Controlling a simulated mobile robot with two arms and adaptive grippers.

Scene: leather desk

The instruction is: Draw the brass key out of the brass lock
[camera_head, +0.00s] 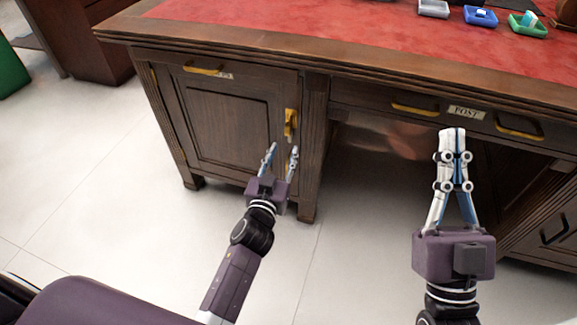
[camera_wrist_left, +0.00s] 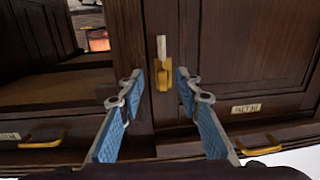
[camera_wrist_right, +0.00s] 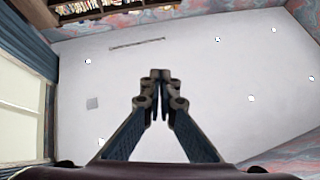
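The brass lock (camera_head: 290,122) is on the right edge of the closed cabinet door in the head view. It also shows in the left wrist view (camera_wrist_left: 162,76), with a pale upright piece above it. I cannot tell the brass key apart from the lock's brass parts. My left gripper (camera_head: 282,149) is open just in front of and below the lock. In the left wrist view its fingertips stand on either side of the lock, apart from it. My right gripper (camera_head: 452,132) is shut and empty, pointing up in front of the desk drawer.
The desk top (camera_head: 330,35) has red leather and a wooden edge overhanging the door. Small trays, grey (camera_head: 433,8), blue (camera_head: 481,16) and green (camera_head: 528,26), stand at its far right. A drawer labelled POST (camera_head: 466,113) has brass handles. The knee space under it is open.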

